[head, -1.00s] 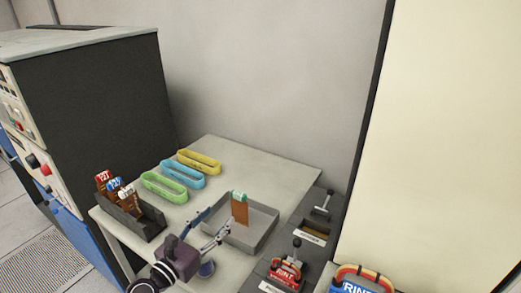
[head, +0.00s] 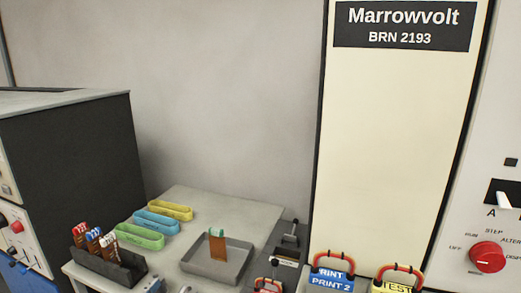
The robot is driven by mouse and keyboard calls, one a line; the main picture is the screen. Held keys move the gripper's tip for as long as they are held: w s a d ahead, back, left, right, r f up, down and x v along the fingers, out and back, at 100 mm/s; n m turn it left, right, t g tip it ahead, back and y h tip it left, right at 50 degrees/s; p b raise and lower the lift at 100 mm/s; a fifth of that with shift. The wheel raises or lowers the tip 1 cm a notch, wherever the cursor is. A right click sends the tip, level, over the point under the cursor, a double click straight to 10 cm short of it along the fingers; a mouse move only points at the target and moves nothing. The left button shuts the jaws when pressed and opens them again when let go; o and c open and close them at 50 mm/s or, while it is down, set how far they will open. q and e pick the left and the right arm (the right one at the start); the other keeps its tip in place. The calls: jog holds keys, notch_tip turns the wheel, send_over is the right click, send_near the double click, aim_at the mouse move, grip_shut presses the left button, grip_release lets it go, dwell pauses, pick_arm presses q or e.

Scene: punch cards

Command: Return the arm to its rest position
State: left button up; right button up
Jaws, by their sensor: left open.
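Only a small part of my left gripper (head: 154,286) shows, at the bottom edge of the head view, in front of the table and to the right of the card rack. The rest of it and its arm are cut off by the frame. It is open, and nothing shows in it. A brown punch card with a green top (head: 217,245) stands upright in the grey tray (head: 238,274), apart from the gripper. My right gripper is out of view.
A dark rack (head: 122,271) holds cards with red, blue and white tops. Green (head: 139,237), blue (head: 156,222) and yellow (head: 171,210) holders lie on the table (head: 215,205). A lever (head: 290,238) and labelled plugs, PRINT 2 (head: 331,282) and TEST (head: 397,288), stand to the right.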

pick_arm(q)
jog(key=s+a+n+y, duration=0.5)
jog(key=a+n+y, duration=0.4)
jog(key=n, duration=1.1)
jog(key=s+f+n+g+y, duration=0.2)
jog(key=s+f+n+g, duration=0.45)
jog(key=n, duration=0.25)
jog(key=s+d+f+n+g+h, duration=0.35)
jog(key=s+d+f, duration=0.2)
jog(key=s, duration=0.35)
jog(key=s+d+f+n+g+h, duration=0.3)
jog(key=s+d+f+n+g, duration=0.1)
jog(key=s+d, duration=0.4)
notch_tip(320, 180, down, 24)
jog(key=s+a+g, duration=0.1)
jog(key=s, duration=0.1)
jog(key=s+a+f+g, duration=0.1)
jog(key=s+a+f, duration=0.2)
jog(key=s+f, duration=1.4)
jog(key=shift+s+f+y, duration=0.2)
jog(key=shift+f+y, duration=0.25)
